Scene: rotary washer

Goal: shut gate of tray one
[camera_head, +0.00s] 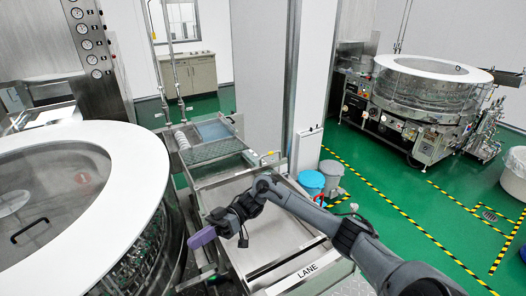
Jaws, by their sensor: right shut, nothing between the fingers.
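I cannot tell for sure which part is the gate of tray one. My right arm reaches in from the lower right across the tray. My right gripper (192,243), with a purple body, is over the tray's left side, near the washer. It is shut and empty. The arm hides part of the tray. My left gripper is not in view.
The rotary washer (128,135) with its white ring top stands close on the left. A blue bin (311,183) and a grey bin (332,172) stand right of the tray. A second round machine (425,95) is farther back. Green floor at right is mostly clear.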

